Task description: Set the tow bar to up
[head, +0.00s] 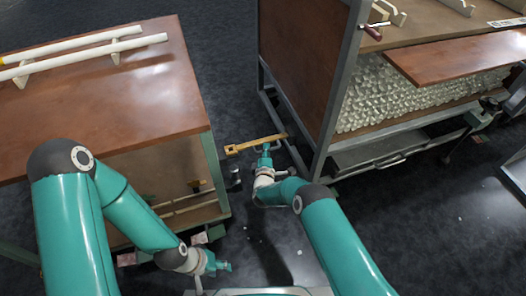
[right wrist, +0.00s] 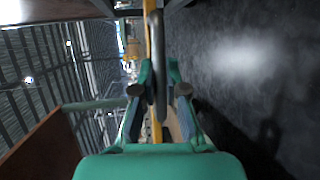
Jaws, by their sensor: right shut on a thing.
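The yellow tow bar (head: 245,146) reaches out to the left from the lower frame of the right-hand cart, with a squared eye at its free end. It looks roughly level, though its exact tilt is hard to judge from above. My right gripper (head: 266,152) is at the bar's middle, shut on its dark grey handle. In the right wrist view the handle (right wrist: 157,45) runs between the fingers of my right gripper (right wrist: 160,72), with the yellow bar (right wrist: 148,40) behind it. My left gripper (head: 222,266) is low at the left, away from the bar; its fingers are too small to judge.
The cart (head: 305,60) with brown panels and a bin of clear glass pieces stands at the right. A brown-topped table (head: 110,100) with white tubes (head: 85,52) on supports stands at the left. Dark floor (head: 220,70) lies open between them.

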